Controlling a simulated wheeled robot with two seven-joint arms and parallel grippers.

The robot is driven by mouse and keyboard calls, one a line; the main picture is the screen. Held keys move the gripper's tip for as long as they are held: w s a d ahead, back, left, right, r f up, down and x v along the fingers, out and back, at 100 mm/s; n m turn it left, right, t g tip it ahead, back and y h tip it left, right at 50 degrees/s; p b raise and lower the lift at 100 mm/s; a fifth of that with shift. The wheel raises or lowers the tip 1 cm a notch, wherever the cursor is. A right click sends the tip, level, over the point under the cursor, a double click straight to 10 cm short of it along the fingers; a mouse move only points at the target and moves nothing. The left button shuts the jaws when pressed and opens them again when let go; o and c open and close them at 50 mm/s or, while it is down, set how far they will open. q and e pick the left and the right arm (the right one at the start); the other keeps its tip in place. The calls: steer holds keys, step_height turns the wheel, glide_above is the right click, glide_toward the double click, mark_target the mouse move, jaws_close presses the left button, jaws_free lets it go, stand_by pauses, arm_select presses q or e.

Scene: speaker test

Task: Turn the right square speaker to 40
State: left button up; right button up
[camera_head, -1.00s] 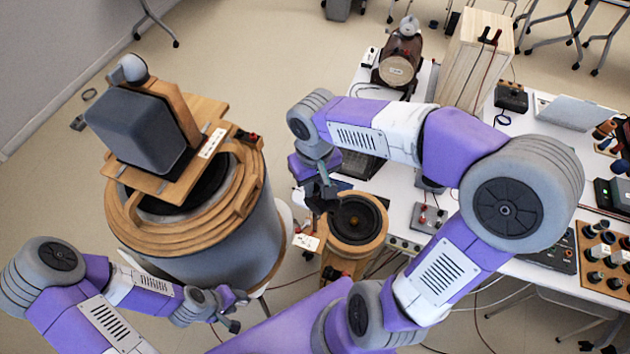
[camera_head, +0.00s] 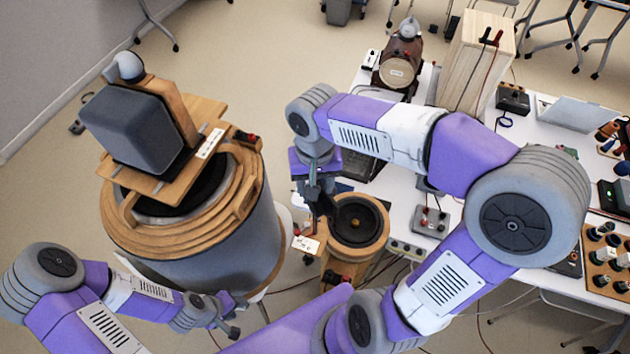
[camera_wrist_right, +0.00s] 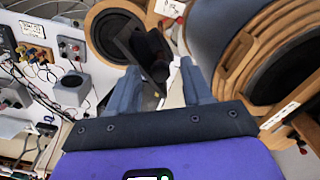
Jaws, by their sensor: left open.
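A dark grey square speaker (camera_head: 130,128) stands tilted on a wooden board on the large drum-shaped speaker at left. No second matching square speaker is plain to see; a tall pale wooden box (camera_head: 475,65) stands on the table at right. My right gripper (camera_head: 320,200) points down at the left rim of a small round wooden speaker (camera_head: 357,220). In the right wrist view its fingers (camera_wrist_right: 157,75) are apart, with a dark object (camera_wrist_right: 150,52) just beyond them; I cannot tell whether they touch it. My left gripper (camera_head: 232,318) is open and empty, low in front of the large drum.
The white table (camera_head: 400,215) at right holds a brown cylindrical device (camera_head: 400,60), a grey terminal box (camera_head: 430,218) and a panel of knobs (camera_head: 607,260). Cables hang around the table's front.

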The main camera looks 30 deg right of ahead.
steer(key=shift+w+r, duration=0.1)
steer(key=shift+r, duration=0.25)
step_height(320, 180, up, 7)
steer(key=shift+f+p, duration=0.1)
steer(key=shift+p, duration=0.2)
stand_by(0.4)
